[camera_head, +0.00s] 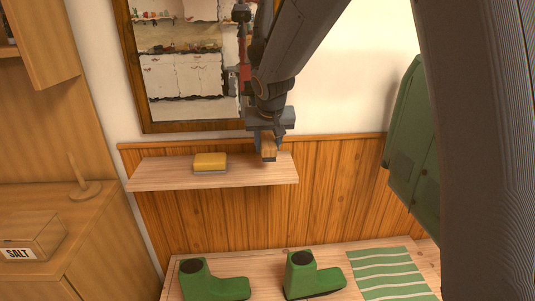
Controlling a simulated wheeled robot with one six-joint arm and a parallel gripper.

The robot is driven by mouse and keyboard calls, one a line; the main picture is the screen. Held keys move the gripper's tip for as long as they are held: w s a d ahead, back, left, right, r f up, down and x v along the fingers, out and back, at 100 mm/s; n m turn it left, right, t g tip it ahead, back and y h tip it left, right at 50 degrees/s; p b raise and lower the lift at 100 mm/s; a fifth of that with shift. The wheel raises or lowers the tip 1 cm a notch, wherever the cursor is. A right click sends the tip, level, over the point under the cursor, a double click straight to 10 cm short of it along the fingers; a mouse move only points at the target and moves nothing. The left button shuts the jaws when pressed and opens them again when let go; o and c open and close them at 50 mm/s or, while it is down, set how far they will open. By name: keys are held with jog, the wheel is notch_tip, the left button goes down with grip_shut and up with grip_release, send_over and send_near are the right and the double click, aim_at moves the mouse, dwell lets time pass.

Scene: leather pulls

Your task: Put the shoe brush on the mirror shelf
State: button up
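My gripper (268,135) is over the right end of the wooden mirror shelf (160,173), below the mirror. It appears shut on a small brown wooden block with a dark underside, which looks like the shoe brush (268,147). The brush is seen end-on and partly hidden by the fingers. I cannot tell whether its underside touches the shelf or hangs just above it.
A yellow block with a grey base (210,161) lies on the shelf, left of my gripper. The framed mirror (185,75) hangs behind. Green boots (205,282) and a striped green mat (393,272) are below. A green item (410,145) hangs at right.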

aim_at(267, 167)
notch_tip(267, 167, down, 4)
jog(key=shift+r+p, duration=0.25)
jog(key=shift+p, duration=0.2)
jog(key=shift+w+f+p, duration=0.25)
jog(key=shift+f+p, duration=0.15)
jog(key=shift+f, duration=0.25)
jog(key=shift+f, duration=0.15)
jog(key=o, duration=1.1)
